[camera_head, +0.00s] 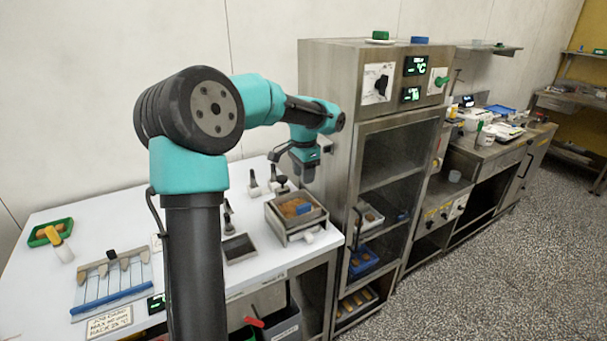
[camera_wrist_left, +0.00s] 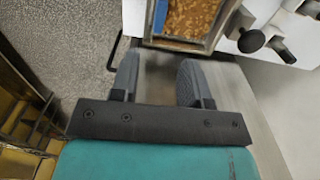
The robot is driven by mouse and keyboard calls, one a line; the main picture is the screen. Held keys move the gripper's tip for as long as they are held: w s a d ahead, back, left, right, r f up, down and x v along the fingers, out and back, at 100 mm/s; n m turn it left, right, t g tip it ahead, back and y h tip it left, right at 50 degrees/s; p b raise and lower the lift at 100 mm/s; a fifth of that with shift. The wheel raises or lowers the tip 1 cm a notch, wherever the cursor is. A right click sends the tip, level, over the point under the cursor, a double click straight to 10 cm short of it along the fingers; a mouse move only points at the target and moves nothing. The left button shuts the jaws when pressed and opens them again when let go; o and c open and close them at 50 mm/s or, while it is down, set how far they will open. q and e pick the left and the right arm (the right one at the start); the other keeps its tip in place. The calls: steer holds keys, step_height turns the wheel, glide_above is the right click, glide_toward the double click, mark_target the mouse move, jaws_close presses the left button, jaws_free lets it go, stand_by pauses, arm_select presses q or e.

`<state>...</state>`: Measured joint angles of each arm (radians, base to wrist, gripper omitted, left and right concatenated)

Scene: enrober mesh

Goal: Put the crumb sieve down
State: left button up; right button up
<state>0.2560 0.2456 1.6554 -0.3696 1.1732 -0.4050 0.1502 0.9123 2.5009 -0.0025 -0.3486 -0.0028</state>
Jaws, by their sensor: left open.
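A metal box with brown crumbs in it (camera_head: 290,228) stands at the right end of the white table, with a small blue piece at its inner edge. It also shows at the top of the left wrist view (camera_wrist_left: 211,40). I cannot tell for sure whether this box or a part in it is the crumb sieve. My left gripper (camera_head: 304,176) is above and behind the box, apart from it. In the left wrist view its two dark fingers (camera_wrist_left: 158,65) are spread with nothing between them. My right gripper is out of view.
A tall steel cabinet (camera_head: 328,95) stands close to the right of the left gripper. Black-knobbed tools (camera_head: 254,187) stand behind the box. A dark shallow tray (camera_head: 239,248) lies left of it. A green tray (camera_head: 50,232) is at the far left.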

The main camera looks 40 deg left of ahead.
arm_select(q)
steer(key=d+f+h, duration=0.1)
steer(key=d+f, duration=0.5)
steer(key=f, duration=0.3)
steer(key=d+f+n+h, duration=0.1)
steer(key=d+f, duration=0.4)
steer(key=f, duration=0.4)
steer(key=d+f+h, duration=0.1)
steer(key=d+f, duration=0.5)
steer(key=f, duration=0.3)
steer(key=s+d+f+n, duration=0.4)
steer(key=s+d+f, duration=0.9)
steer(key=s+f, duration=0.2)
steer(key=shift+s+d+f+t+h, duration=0.15)
steer(key=shift+s+f+t+h, duration=0.25)
steer(key=shift+f, duration=0.25)
